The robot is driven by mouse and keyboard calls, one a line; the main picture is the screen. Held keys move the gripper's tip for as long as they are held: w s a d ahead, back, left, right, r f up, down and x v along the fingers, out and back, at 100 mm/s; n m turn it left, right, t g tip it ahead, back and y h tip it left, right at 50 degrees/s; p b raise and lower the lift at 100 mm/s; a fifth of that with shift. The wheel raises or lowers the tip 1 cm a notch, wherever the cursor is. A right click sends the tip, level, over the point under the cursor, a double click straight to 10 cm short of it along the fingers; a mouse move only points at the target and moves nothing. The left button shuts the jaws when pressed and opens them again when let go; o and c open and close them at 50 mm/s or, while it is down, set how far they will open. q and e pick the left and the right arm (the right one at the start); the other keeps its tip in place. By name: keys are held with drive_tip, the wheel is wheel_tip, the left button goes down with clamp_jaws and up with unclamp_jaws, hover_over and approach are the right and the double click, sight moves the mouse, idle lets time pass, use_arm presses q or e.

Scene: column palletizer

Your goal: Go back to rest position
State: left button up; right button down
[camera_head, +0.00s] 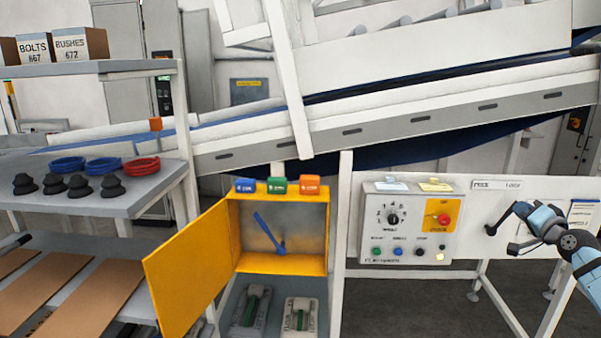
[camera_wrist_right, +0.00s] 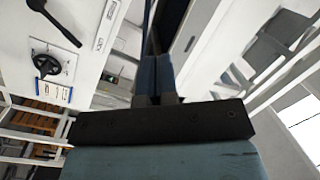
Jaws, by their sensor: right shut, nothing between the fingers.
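My right arm reaches in from the right edge of the head view. Its blue and black gripper (camera_head: 522,210) is in front of the white panel (camera_head: 462,213), to the right of the control box (camera_head: 410,222). In the right wrist view its two blue fingers (camera_wrist_right: 155,72) lie together with nothing between them. A dark handle (camera_head: 491,230) shows on the panel beside the gripper; the head view does not make clear whether they touch. A black rotary knob (camera_wrist_right: 45,65) and a black lever (camera_wrist_right: 52,18) show left of the fingers in the wrist view, apart from them. My left gripper is out of view.
A yellow cabinet (camera_head: 279,264) stands with its door (camera_head: 187,272) swung open left; a blue lever is inside. A sloped conveyor (camera_head: 400,122) crosses behind. Shelves at left hold black parts, coils and boxes. Open floor (camera_head: 405,310) shows below the panel.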

drive_tip(key=d+f+n+h, duration=0.1)
drive_tip(key=d+n+h, duration=0.5)
drive_tip(key=n, duration=0.7)
drive_tip(key=s+a+f+g+y, duration=0.1)
drive_tip(key=s+a+f+y, duration=0.1)
drive_tip(key=s+a+f, duration=0.5)
drive_tip(key=s+a+f+n+g+y, duration=0.1)
drive_tip(key=s+a+f+g, duration=0.15)
drive_tip(key=a+f, duration=0.8)
drive_tip(key=s+a+f+y, duration=0.2)
drive_tip(key=s+a+f, duration=0.45)
drive_tip(key=f, duration=0.45)
drive_tip(key=s+a+f+m+g+y, duration=0.1)
drive_tip(key=s+a+f, duration=0.2)
drive_tip(key=s+a, duration=0.4)
drive_tip(key=s+a+f+g+y, duration=0.1)
drive_tip(key=s+a+f, duration=0.2)
drive_tip(key=s+a, duration=0.4)
drive_tip(key=s+a+f+m+g+y, duration=0.1)
drive_tip(key=s+a+f, duration=0.3)
drive_tip(key=s, duration=1.1)
drive_tip(key=a, duration=0.3)
drive_tip(key=shift+m+g, duration=0.3)
drive_tip(key=shift+g, duration=0.05)
drive_tip(key=shift+s+d, duration=0.15)
